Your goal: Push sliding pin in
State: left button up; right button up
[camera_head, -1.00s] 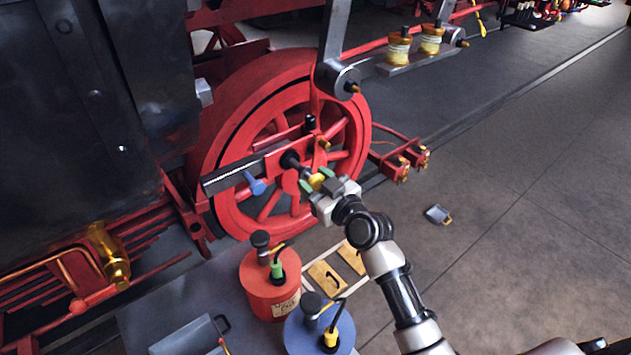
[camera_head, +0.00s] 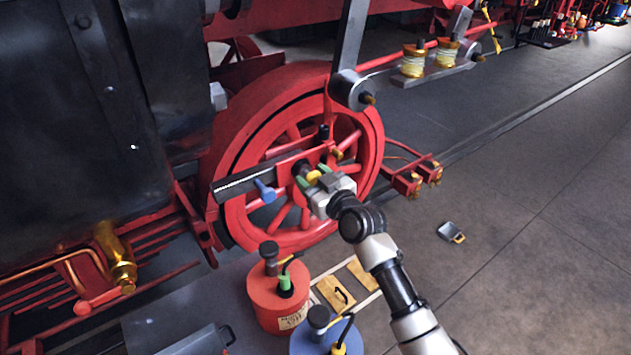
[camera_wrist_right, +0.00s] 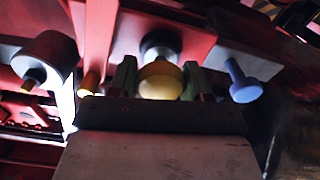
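The sliding pin with a round yellow knob (camera_head: 313,176) sits at a dark socket (camera_head: 301,168) on the red bracket in front of the wheel. My right gripper (camera_head: 313,177) has its green fingertips on either side of the knob, touching it as far as I can see. In the right wrist view, the knob (camera_wrist_right: 160,82) fills the space between the fingers, with the round socket (camera_wrist_right: 160,43) just behind it. Little of the pin's shaft shows. My left gripper is not in view.
A blue-headed pin (camera_head: 265,190) sticks out left of the socket beside a dark toothed bar (camera_head: 240,181). The red spoked wheel (camera_head: 235,160) stands behind. Red and blue cans (camera_head: 275,300) stand below. The floor on the right is mostly clear.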

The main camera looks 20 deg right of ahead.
jog(key=o, duration=0.4)
jog(key=shift+w+a, duration=0.1)
jog(key=shift+w, duration=0.1)
jog(key=shift+s, duration=0.1)
jog(key=b+v, duration=0.2)
jog(key=v, duration=0.8)
jog(key=shift+s+b, duration=0.3)
